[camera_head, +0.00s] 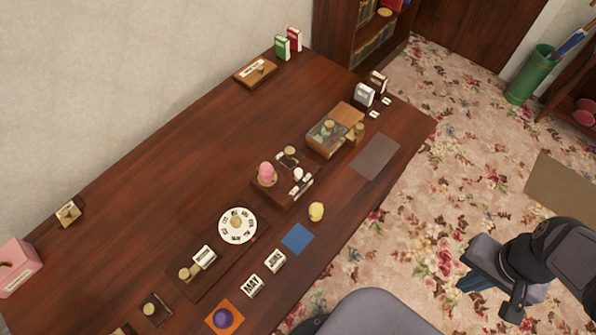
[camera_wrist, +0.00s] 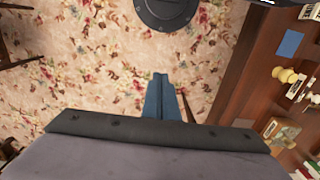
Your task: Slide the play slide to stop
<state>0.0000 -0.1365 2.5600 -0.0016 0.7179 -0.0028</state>
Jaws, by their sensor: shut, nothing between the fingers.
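A small dark wooden box (camera_head: 286,199) stands near the middle of the table's front part, with a pink dome, a white knob (camera_head: 298,174) and small white labels. The labels are too small to read, so I cannot tell for sure which part is the play slide or where it is set. My gripper (camera_head: 468,284) is off the table's front right side, over the carpet, well apart from the box. Its blue fingers are together and empty in the wrist view (camera_wrist: 160,98).
The wooden table (camera_head: 150,165) carries a glass-sided box (camera_head: 327,133), a yellow piece (camera_head: 316,211), a blue square (camera_head: 297,238), a white dial (camera_head: 238,226) and MAY and JUNE blocks (camera_head: 275,260). A grey mat (camera_head: 375,156) lies at the right.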

